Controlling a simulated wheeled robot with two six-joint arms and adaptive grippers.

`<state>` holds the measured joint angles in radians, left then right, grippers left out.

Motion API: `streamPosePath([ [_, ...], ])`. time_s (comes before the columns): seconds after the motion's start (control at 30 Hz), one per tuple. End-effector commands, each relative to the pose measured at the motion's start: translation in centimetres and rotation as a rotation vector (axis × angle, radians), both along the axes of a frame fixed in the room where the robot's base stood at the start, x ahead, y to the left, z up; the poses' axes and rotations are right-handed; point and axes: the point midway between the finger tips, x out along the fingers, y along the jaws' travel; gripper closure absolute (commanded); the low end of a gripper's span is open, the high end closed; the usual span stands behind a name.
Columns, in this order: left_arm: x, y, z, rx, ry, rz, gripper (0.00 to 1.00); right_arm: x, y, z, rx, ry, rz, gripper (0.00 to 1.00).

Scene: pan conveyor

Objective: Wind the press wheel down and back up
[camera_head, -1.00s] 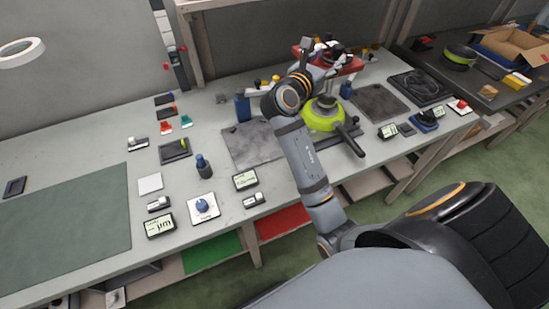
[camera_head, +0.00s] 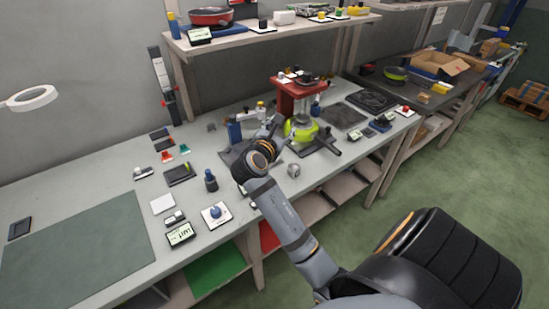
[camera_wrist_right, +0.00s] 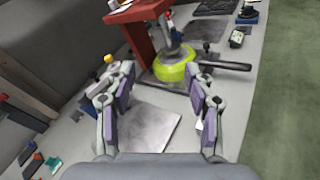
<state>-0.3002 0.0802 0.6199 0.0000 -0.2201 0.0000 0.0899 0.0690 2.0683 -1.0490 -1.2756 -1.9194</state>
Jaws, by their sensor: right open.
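The red press (camera_head: 290,88) stands toward the back of the bench, with a dark round part (camera_head: 308,78) on top that may be its wheel. A lime-green pan (camera_head: 302,131) sits beneath the press, its dark handle pointing right and forward. My right gripper (camera_head: 273,127) is left of the pan in the head view, apart from the press as far as I can tell. In the right wrist view my right gripper (camera_wrist_right: 162,100) is open and empty, with the pan (camera_wrist_right: 175,66) and the red press (camera_wrist_right: 148,30) beyond its fingers. The wheel is not clear there. My left gripper is out of view.
A dark square plate (camera_head: 343,116) lies right of the press. A blue block (camera_head: 234,133) stands left of my gripper. A shelf (camera_head: 270,36) with a red pan (camera_head: 210,16) overhangs the back. The green mat (camera_head: 75,250) at left is clear.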

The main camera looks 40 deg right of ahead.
Motion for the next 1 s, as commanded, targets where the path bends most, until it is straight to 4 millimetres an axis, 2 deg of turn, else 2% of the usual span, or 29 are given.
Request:
streamPosePath([
  [0.1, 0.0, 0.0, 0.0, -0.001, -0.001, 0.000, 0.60, -0.8, 0.5, -2.3, 0.127, -0.072, -0.002, 0.46],
  [0.3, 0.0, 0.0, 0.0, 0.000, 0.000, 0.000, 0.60, -1.8, 1.4, -4.9, 0.291, -0.165, -0.018, 0.46],
  [0.8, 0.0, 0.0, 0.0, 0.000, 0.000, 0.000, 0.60, -2.4, 1.8, -6.1, 0.369, -0.207, -0.031, 0.47],
  [0.87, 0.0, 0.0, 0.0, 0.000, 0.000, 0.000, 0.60, -2.9, 2.3, -7.1, 0.432, -0.236, -0.043, 0.47],
  [1.0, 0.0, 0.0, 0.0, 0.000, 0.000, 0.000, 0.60, -6.0, 4.7, -12.0, 0.761, -0.382, -0.153, 0.47],
])
